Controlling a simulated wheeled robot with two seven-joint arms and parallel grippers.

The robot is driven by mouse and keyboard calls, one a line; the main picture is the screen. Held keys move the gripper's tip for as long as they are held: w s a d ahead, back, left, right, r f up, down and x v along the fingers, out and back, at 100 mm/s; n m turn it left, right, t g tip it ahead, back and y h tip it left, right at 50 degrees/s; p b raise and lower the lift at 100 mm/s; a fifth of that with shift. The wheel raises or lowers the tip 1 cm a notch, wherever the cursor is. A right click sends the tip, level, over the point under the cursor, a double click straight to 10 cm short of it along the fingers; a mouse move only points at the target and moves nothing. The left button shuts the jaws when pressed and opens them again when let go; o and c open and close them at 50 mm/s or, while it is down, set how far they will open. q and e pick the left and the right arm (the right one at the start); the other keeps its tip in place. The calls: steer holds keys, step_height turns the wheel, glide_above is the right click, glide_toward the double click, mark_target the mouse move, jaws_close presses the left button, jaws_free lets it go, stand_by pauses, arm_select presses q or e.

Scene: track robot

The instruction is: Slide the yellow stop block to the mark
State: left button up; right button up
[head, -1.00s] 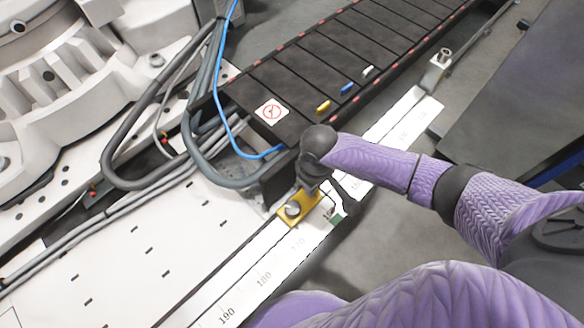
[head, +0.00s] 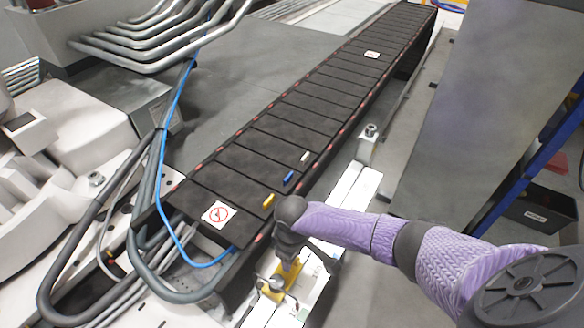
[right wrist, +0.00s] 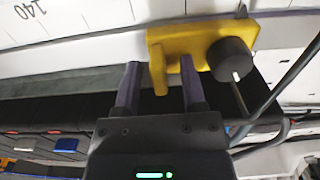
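The yellow stop block (head: 291,273) sits on the white rail near the bottom of the head view, with a dark knob on its left part. In the right wrist view the yellow block (right wrist: 183,40) shows a black round knob and a tab standing out towards me. My right gripper (right wrist: 160,95) has its two fingers apart, one on each side of the tab, with visible gaps. In the head view my right gripper (head: 292,250) is right over the block and hides part of it. A small green patch (head: 303,313) lies on the scale beside the block. My left gripper is out of view.
The white scale rail (head: 345,205) runs up to a metal end clamp (head: 368,143). A black slatted conveyor (head: 285,130) runs alongside on the left, carrying small yellow, blue and white pieces. Grey hoses and a blue cable (head: 163,200) loop at left. A grey cabinet stands right.

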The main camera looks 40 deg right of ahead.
step_height(320, 180, up, 10)
steer(key=p, duration=0.7)
steer(key=shift+r+p, duration=0.2)
steer(key=shift+p, duration=0.15)
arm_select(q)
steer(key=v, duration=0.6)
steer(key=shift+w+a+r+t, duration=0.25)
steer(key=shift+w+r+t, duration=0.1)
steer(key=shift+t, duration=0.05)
arm_select(e)
steer(key=shift+f, duration=0.25)
